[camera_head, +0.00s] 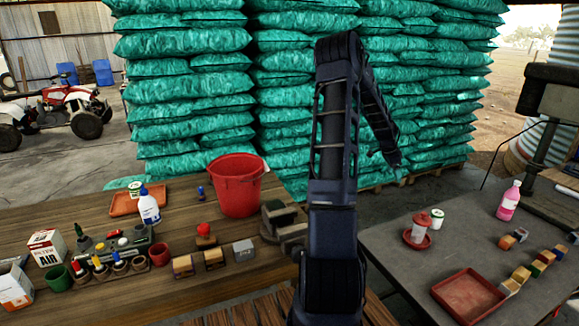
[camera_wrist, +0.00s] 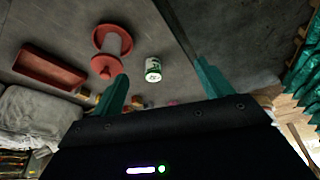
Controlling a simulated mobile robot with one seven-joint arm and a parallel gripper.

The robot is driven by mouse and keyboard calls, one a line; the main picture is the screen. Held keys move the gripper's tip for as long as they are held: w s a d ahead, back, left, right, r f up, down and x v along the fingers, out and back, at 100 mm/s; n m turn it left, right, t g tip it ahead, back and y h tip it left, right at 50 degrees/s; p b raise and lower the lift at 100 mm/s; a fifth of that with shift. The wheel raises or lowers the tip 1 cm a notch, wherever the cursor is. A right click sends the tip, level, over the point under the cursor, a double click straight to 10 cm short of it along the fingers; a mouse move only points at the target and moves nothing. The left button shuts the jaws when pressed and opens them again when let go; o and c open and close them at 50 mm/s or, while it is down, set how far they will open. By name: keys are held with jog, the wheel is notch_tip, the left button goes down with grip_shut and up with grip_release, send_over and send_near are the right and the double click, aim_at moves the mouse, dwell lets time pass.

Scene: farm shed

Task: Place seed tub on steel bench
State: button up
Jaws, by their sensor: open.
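A small white tub with a green label (camera_head: 437,218) stands on the grey steel bench (camera_head: 390,245), just behind a red-and-white feeder. It also shows in the wrist view (camera_wrist: 153,70), upright on the grey top. A similar white and green tub (camera_head: 135,188) stands on an orange tray on the wooden bench; I cannot tell from looks which is the seed tub. My gripper (camera_wrist: 162,71) is open, with its teal fingers apart. The tub on the steel bench appears between them in the picture but lies beyond the fingertips, untouched. My fingers are not clearly seen in the head view.
The red-and-white feeder (camera_head: 419,230), a red tray (camera_head: 468,297), a pink bottle (camera_head: 508,201) and several coloured blocks (camera_head: 521,273) are on the steel bench. The wooden bench (camera_head: 115,285) holds a red bucket (camera_head: 236,186) and many small items. Stacked green sacks (camera_head: 190,90) stand behind.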

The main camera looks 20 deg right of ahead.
jog(key=a+r+n+t+y, duration=0.1)
jog(key=a+r+n, duration=0.35)
jog(key=a, duration=0.75)
jog(key=w+a+r+n+t+y, duration=0.1)
jog(key=a+r+n+t, duration=0.1)
jog(key=a+r, duration=0.75)
jog(key=a+r+n+t, duration=0.1)
jog(key=a+r+n, duration=0.35)
jog(key=a, duration=0.85)
jog(key=s+a+r+n+t+y, duration=0.1)
jog(key=s+a+r+n, duration=0.1)
jog(key=s+a+n, duration=0.3)
jog(key=s+a+r+n+t, duration=0.1)
jog(key=s+a+n, duration=0.5)
jog(key=s+a, duration=0.8)
jog(key=a+r, duration=0.1)
jog(key=a, duration=0.4)
jog(key=shift+s+r+y, duration=0.15)
jog(key=shift+r+y, duration=0.05)
jog(key=shift+y, duration=0.2)
